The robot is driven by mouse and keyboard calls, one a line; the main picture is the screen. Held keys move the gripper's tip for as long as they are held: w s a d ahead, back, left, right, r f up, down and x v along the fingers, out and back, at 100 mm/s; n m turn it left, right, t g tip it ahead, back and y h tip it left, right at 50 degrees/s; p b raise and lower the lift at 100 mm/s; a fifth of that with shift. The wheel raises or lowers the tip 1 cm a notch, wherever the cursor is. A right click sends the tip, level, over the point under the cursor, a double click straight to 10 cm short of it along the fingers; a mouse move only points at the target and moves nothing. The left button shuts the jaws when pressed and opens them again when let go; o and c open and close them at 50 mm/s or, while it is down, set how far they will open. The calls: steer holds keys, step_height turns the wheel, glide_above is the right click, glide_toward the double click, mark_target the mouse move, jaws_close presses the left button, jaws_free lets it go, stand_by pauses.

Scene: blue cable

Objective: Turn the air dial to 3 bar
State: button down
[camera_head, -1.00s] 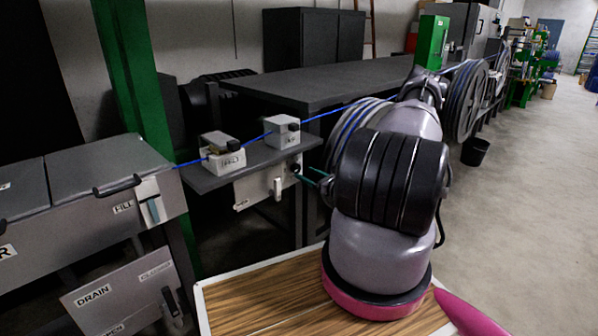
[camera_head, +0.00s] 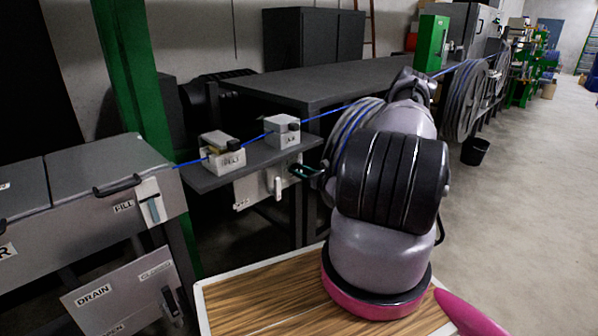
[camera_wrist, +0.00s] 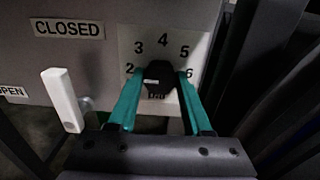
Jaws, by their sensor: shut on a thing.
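The air dial is a black knob (camera_wrist: 158,79) on a pale plate printed with 2, 3, 4, 5 and 6. A small white mark shows on the knob's face; I cannot tell for certain which number it points to. My gripper (camera_wrist: 160,76), with two teal fingers, is shut on the knob, one finger on each side. The fingers partly cover the plate near 2 and 6.
A white lever (camera_wrist: 63,99) stands close left of the dial, below a CLOSED label (camera_wrist: 68,28). Above the panel is a grey shelf (camera_head: 205,182) with two small boxes and a blue cable (camera_head: 255,138) running through them. Dark posts stand right of the dial.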

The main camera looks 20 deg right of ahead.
steer(key=shift+m, duration=0.4)
steer(key=m, duration=0.4)
steer(key=shift+m, duration=2)
steer(key=shift+c, duration=1.6)
jaws_free()
steer(key=v, duration=1.1)
